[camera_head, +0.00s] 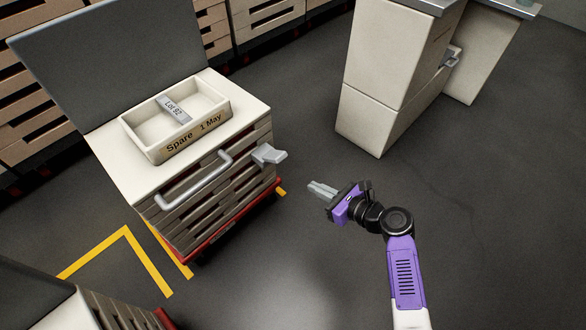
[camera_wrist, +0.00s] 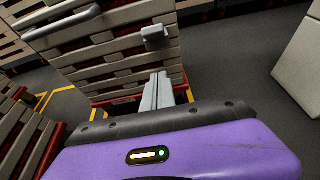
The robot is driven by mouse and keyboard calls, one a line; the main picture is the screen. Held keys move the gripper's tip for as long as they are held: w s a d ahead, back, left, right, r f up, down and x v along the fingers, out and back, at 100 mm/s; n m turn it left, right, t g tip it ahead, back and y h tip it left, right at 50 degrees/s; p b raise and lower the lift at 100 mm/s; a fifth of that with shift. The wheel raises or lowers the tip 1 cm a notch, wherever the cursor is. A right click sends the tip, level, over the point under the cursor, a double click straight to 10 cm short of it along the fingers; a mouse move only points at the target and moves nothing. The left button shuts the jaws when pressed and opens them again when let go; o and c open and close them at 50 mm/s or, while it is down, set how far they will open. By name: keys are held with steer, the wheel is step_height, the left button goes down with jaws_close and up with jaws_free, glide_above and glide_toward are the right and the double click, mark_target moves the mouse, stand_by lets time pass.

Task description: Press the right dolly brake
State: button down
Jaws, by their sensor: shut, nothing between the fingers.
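A slatted crate (camera_head: 212,195) stands on a red dolly (camera_head: 232,226). A grey lever-like part (camera_head: 269,154) sticks out at the upper right of its front; it also shows in the wrist view (camera_wrist: 155,36). I cannot tell whether this part is the right dolly brake, and no other brake is clear on the dolly. My gripper (camera_head: 322,189) is shut and empty. In the head view it is right of the crate and touches nothing visible. In the wrist view its fingers (camera_wrist: 158,92) point toward the crate's lower right front.
A grey bar handle (camera_head: 194,182) crosses the crate's front. A tray (camera_head: 180,118) lettered "Spare 1 May" sits on top. A pale cabinet (camera_head: 390,75) stands at the upper right. Another crate (camera_head: 75,312) is at the lower left. The dark floor (camera_head: 480,230) at right is clear.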

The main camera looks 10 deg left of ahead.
mark_target(274, 156)
steer(key=w+a+b, duration=0.5)
steer(key=w+a, duration=0.2)
steer(key=a, duration=0.2)
stand_by(0.6)
